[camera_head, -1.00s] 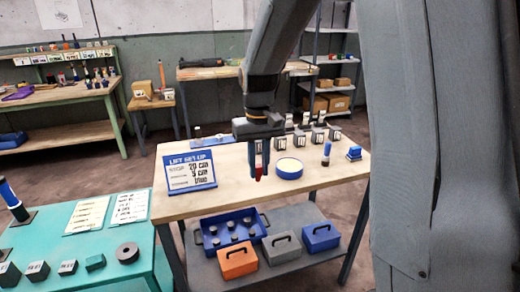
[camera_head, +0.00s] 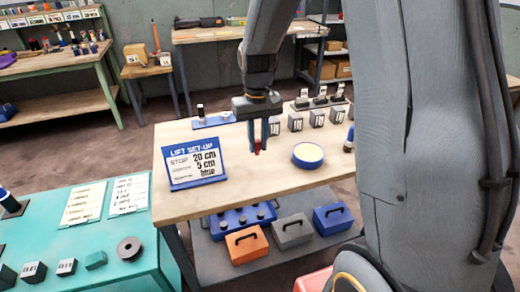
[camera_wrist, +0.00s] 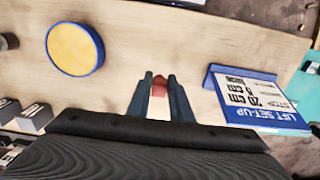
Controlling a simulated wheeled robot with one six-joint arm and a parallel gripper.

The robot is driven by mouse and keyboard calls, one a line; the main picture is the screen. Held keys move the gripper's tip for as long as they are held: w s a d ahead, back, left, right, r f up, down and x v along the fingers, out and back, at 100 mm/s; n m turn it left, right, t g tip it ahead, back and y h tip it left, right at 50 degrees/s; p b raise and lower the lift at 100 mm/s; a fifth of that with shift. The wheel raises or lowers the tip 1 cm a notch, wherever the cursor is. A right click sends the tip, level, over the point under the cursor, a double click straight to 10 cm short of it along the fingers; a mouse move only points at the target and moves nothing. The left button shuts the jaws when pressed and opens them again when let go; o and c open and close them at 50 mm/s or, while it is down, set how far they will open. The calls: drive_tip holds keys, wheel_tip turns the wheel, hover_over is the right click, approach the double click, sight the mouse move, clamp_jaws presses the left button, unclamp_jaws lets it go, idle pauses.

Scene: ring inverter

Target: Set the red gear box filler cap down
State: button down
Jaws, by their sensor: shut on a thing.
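The red gear box filler cap (camera_head: 257,151) is small and sits between the fingertips of my gripper (camera_head: 257,140). My gripper is shut on it and points down over the wooden table top (camera_head: 225,200). In the wrist view the red cap (camera_wrist: 159,87) shows between the two dark blue fingers, with bare wood around it. Whether the cap touches the table or hangs above it, I cannot tell. The fingers hide its sides.
A blue-rimmed round dish (camera_head: 308,155) stands right of my gripper, and the blue "LIFT SET-UP" sign (camera_head: 195,167) stands left. Small labelled grey blocks (camera_head: 317,118) stand behind. The wood in front of my gripper is clear. Coloured cases (camera_head: 292,232) lie on the lower shelf.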

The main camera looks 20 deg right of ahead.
sight(258, 151)
drive_tip(key=shift+f+p, duration=0.5)
drive_tip(key=shift+f, duration=1.85)
drive_tip(key=c, duration=1.6)
unclamp_jaws()
drive_tip(key=shift+f, duration=0.1)
wheel_tip(258, 151, up, 11)
drive_tip(key=b, duration=0.2)
drive_tip(key=shift+b, duration=0.35)
drive_tip(key=shift+r, duration=0.45)
drive_tip(key=shift+t, duration=0.5)
drive_tip(key=s+f, duration=0.2)
drive_tip(key=s, duration=0.3)
drive_tip(key=s+f, duration=0.3)
drive_tip(key=s, duration=0.3)
drive_tip(key=s+f, duration=0.2)
drive_tip(key=s, duration=0.3)
drive_tip(key=shift+s+f, duration=0.15)
drive_tip(key=shift+s, duration=0.2)
